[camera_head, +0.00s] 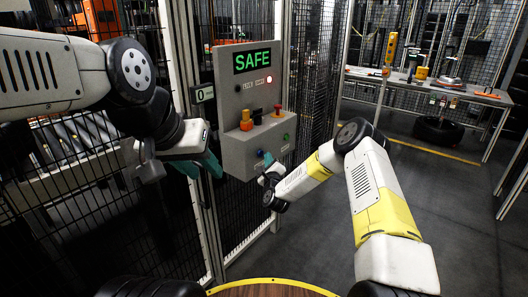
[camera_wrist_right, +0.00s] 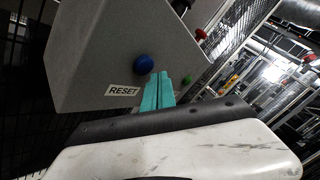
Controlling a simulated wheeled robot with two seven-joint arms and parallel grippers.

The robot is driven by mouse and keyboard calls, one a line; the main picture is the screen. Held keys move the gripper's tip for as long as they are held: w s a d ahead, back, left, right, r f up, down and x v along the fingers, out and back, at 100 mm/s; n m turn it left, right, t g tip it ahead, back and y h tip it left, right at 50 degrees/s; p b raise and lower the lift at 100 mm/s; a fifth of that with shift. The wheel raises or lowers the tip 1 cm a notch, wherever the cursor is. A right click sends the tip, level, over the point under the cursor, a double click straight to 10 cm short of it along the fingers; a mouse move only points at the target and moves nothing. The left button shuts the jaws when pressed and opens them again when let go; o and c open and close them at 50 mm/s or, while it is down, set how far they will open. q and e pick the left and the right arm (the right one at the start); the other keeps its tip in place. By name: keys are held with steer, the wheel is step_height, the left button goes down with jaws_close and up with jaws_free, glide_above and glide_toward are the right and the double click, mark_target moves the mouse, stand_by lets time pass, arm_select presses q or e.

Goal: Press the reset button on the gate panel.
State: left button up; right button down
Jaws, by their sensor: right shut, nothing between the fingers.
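The grey gate panel (camera_head: 232,102) stands on the fence with a green SAFE display (camera_head: 252,60). The blue reset button (camera_wrist_right: 145,64) sits on the panel's lower face beside a RESET label (camera_wrist_right: 122,91); it shows small in the head view (camera_head: 260,153). My right gripper (camera_wrist_right: 158,75) has its teal fingers shut together and empty, just below and right of the blue button; whether they touch it is unclear. It also shows in the head view (camera_head: 268,160) by the panel's lower edge. My left gripper (camera_head: 210,164) hangs left of the panel; its finger gap is not clear.
The panel also has a red knob (camera_head: 277,110), a yellow-orange part (camera_head: 246,120) and a green button (camera_head: 286,137). Black mesh fence (camera_head: 305,60) surrounds it. A workbench (camera_head: 430,83) with tools stands at the right. Open floor (camera_head: 460,215) lies to the right.

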steer(key=shift+w+a, duration=0.1)
steer(key=shift+a, duration=0.05)
steer(key=shift+w+a, duration=0.15)
steer(key=shift+a, duration=0.05)
stand_by(0.3)
steer(key=shift+w+a, duration=0.3)
steer(key=shift+a, duration=0.1)
stand_by(0.7)
steer(key=shift+s+d, duration=0.1)
steer(key=shift+d, duration=0.05)
steer(key=shift+s+d, duration=0.45)
steer(key=shift+d, duration=0.1)
steer(key=s+d, duration=0.1)
steer(key=d, duration=0.1)
steer(key=s+d, duration=0.2)
stand_by(0.6)
steer(key=shift+r, duration=0.1)
stand_by(0.4)
